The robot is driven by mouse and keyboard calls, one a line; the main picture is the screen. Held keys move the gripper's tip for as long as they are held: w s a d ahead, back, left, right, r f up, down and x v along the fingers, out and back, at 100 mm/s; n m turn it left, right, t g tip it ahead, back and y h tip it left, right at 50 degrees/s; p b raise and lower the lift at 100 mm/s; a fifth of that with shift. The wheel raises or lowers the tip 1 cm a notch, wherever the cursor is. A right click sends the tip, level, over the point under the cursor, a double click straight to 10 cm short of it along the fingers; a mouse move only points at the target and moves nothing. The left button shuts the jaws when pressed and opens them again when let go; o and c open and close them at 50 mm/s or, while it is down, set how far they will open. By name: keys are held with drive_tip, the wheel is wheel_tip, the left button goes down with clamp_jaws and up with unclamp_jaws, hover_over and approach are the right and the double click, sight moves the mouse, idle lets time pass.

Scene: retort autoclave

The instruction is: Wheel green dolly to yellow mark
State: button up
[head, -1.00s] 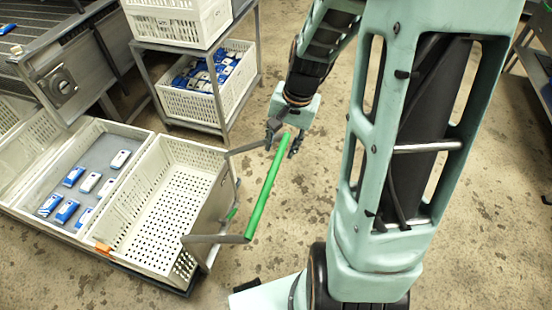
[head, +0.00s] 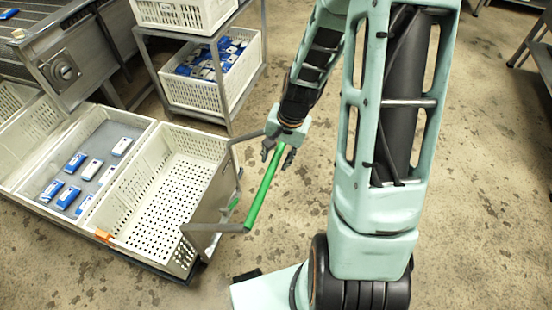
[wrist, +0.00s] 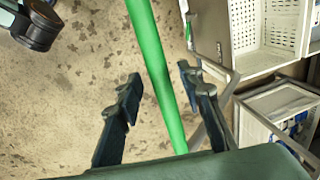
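The green handle bar (head: 262,190) stands on grey side arms at the end of a low dolly with a dark base edge (head: 165,268). The dolly carries an empty white crate (head: 150,235) and a shallow crate (head: 50,208) with several blue and white packs. My gripper (head: 279,155) is at the far end of the bar. In the wrist view my gripper (wrist: 158,92) is open, with the green bar (wrist: 158,65) passing between its fingers and gaps on both sides. No yellow floor mark is in view.
A grey rack (head: 222,128) with white crates of packs stands behind the dolly. A conveyor machine (head: 62,68) is at the back left. A table edge (head: 540,50) shows at the far right. The stained floor right of my arm is clear.

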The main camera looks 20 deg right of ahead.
clamp_jaws()
idle(0.3)
